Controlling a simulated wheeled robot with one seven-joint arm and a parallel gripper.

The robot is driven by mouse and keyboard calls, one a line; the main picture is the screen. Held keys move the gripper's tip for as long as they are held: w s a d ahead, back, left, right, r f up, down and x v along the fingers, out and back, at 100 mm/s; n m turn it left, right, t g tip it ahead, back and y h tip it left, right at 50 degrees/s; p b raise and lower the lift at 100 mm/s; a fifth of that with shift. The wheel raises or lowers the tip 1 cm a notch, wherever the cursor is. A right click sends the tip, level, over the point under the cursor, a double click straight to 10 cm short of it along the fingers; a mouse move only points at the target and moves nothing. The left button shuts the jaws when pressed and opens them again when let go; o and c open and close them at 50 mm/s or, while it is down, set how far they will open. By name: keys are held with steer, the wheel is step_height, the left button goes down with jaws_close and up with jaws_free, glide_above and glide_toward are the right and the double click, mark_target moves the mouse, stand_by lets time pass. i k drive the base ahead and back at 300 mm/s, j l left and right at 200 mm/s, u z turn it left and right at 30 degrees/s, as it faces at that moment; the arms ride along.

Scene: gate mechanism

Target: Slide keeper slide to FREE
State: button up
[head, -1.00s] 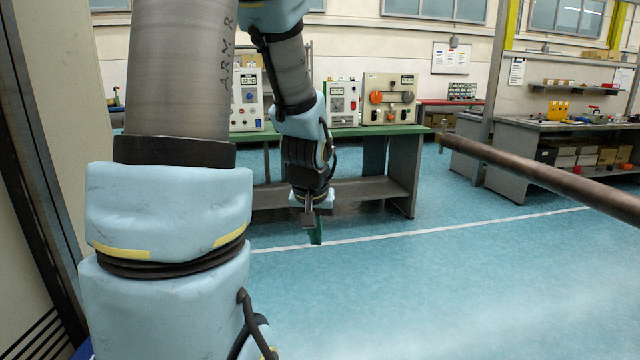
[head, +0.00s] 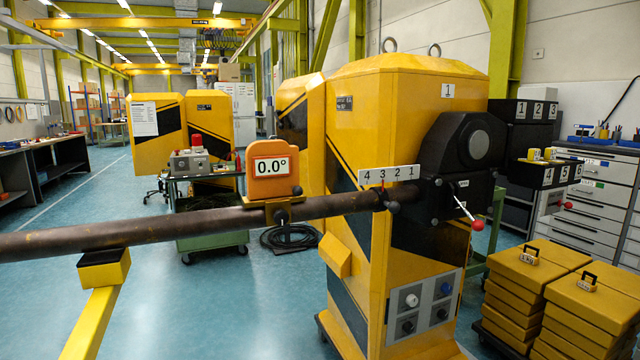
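A yellow cabinet marked 1 (head: 400,110) stands right of centre, with a black hub housing (head: 462,150) on its face. A small black box (head: 455,203) below the hub carries a pale lever with a red ball knob (head: 477,224). I cannot tell whether this is the keeper slide, and I can read no FREE mark. A long brown boom (head: 150,225) runs level from the left into the housing. A white strip numbered 4 3 2 1 (head: 389,174) stands above the boom near a dark collar (head: 385,198). My gripper is not in view.
An orange display reading 0.0° (head: 271,168) sits on the boom. A yellow rest (head: 104,270) supports the boom at left. Yellow stacked weights (head: 530,270) stand at lower right. A green cart (head: 205,170) is behind the boom. The floor at left is open.

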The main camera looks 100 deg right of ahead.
mark_target(568, 205)
steer(key=k+l, duration=0.1)
steer(key=k, duration=1.65)
steer(key=k+z, duration=0.2)
steer(key=z, duration=0.3)
steer(key=k+l+z, duration=0.1)
steer(key=z, duration=0.35)
steer(key=k+l+z, duration=0.2)
steer(key=z, duration=1.7)
